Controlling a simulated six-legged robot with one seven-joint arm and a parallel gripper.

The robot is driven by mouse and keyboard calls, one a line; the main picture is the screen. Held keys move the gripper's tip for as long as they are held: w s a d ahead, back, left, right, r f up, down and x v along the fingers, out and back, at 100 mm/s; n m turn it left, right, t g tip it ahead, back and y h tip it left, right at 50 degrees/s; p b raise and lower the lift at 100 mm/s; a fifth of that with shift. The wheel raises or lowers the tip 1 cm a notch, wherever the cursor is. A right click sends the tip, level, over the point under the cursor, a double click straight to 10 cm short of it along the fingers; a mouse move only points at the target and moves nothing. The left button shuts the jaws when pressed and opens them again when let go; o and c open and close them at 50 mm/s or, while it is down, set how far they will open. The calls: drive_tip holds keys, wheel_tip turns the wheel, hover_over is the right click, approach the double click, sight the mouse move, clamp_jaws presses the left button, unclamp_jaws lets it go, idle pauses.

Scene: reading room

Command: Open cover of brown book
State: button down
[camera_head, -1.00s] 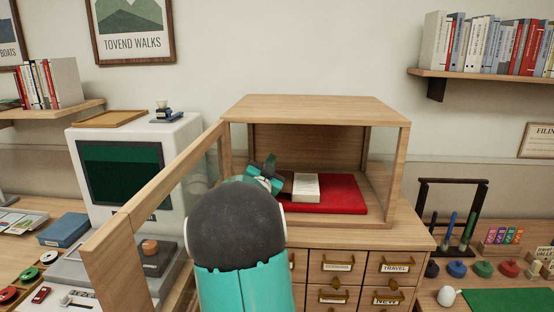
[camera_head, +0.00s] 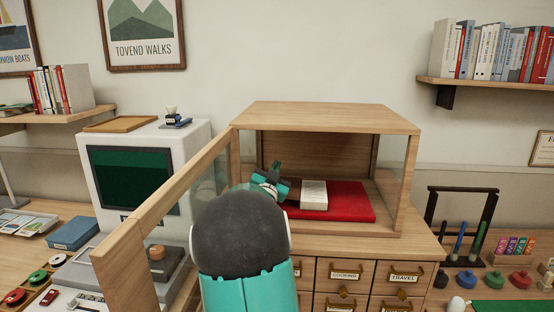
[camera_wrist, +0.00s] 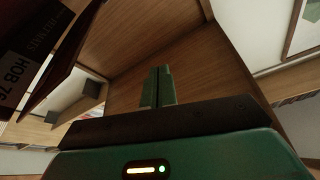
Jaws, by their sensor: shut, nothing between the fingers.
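The brown book lies on a red mat (camera_head: 352,204) inside the wooden display case (camera_head: 325,115). In the head view its pale, page-coloured upper face (camera_head: 313,194) shows, with its left side hidden by my gripper (camera_head: 273,180). In the wrist view a dark brown board with lettering, seemingly the book's cover (camera_wrist: 38,42), fills the upper left corner at a slant. My gripper, also in the wrist view (camera_wrist: 157,86), is shut and empty beside it. I cannot tell whether they touch or how far the cover stands open.
The case's glazed door (camera_head: 165,205) stands open toward me on the left, close beside my arm. The case's right post (camera_head: 410,180) bounds the opening. Labelled drawers (camera_head: 345,275) are below. A computer monitor (camera_head: 130,170) stands left of the door. The mat's right part is clear.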

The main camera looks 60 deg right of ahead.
drive_tip(key=s+a+r, duration=0.8)
drive_tip(key=a+r, duration=0.3)
drive_tip(key=r, duration=0.1)
drive_tip(key=shift+s+a, duration=0.15)
